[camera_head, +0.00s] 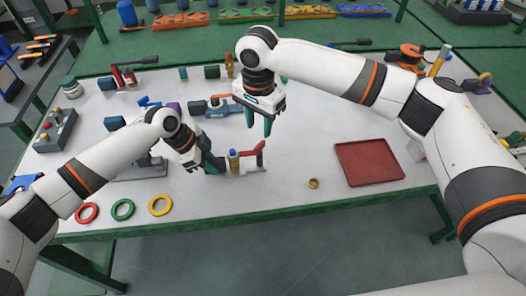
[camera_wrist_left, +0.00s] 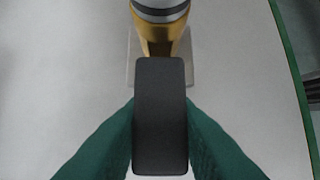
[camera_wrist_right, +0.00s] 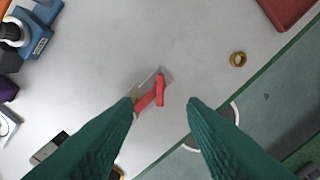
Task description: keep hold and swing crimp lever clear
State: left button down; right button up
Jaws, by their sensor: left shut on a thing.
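A red lever (camera_head: 252,149) sits at the right end of a small pale fixture (camera_head: 252,163) at the middle front of the table. The lever also shows below my right gripper in the right wrist view (camera_wrist_right: 158,92). The left fingers press both sides of the block. My right gripper (camera_head: 258,128) is open and empty, above the table behind the lever.
A brass ring (camera_head: 313,183) and a red tray (camera_head: 368,163) lie to the right. Red, green and yellow rings (camera_head: 123,209) lie at the front left.

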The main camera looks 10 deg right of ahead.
aim_at(259, 145)
notch_tip(259, 145, down, 7)
jog(key=shift+f, duration=0.2)
dwell(0.3)
grip_shut()
dwell(0.4)
